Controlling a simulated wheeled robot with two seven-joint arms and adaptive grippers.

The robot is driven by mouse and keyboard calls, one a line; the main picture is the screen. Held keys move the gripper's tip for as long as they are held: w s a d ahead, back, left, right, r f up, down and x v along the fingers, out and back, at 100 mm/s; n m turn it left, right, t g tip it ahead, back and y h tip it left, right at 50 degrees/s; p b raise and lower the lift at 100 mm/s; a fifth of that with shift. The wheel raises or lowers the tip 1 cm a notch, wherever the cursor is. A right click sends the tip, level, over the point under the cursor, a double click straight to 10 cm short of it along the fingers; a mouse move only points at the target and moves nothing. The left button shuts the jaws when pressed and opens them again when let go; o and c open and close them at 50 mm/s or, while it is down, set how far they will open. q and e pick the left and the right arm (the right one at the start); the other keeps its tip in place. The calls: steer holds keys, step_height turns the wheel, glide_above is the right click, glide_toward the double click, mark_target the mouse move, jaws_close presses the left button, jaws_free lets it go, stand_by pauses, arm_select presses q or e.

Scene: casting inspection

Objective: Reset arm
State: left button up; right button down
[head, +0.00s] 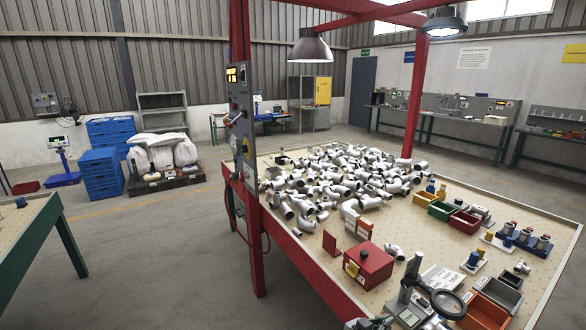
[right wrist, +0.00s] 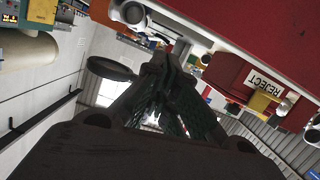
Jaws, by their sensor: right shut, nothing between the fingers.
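My right gripper (head: 370,323) shows only in part at the bottom edge of the head view, near the front edge of the table and left of the magnifier stand. In the right wrist view its dark fingers (right wrist: 172,72) are together and hold nothing. My left gripper is in neither view.
A worktable (head: 545,222) carries a heap of grey pipe fittings (head: 345,172). Near my right gripper stand a magnifier (head: 448,304), a red box (head: 368,265) and an orange bin (head: 484,312). A red post (head: 247,200) rises at the table's left side. Open floor lies left.

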steer(key=s+d+f+n+g+y, duration=0.1)
steer(key=s+f+n+g+y, duration=0.35)
steer(key=s, duration=0.85)
steer(key=s+a+r+n+y, duration=0.3)
steer(key=s+a+n+y, duration=0.1)
steer(key=s, duration=0.2)
steer(key=s+a+r+n+y, duration=0.3)
steer(key=s+r+n+y, duration=0.1)
steer(key=s+y, duration=0.15)
steer(key=s+f, duration=0.3)
steer(key=f, duration=3.1)
steer(key=s+d+f+g, duration=0.1)
steer(key=s+d+f, duration=0.1)
steer(key=s+f, duration=0.7)
steer(key=s+d+f+g, duration=0.1)
steer(key=s+d+f, duration=0.1)
steer(key=s+f, duration=0.8)
steer(key=s, duration=0.3)
steer(key=shift+f+h, duration=0.15)
steer(key=shift+h, duration=0.25)
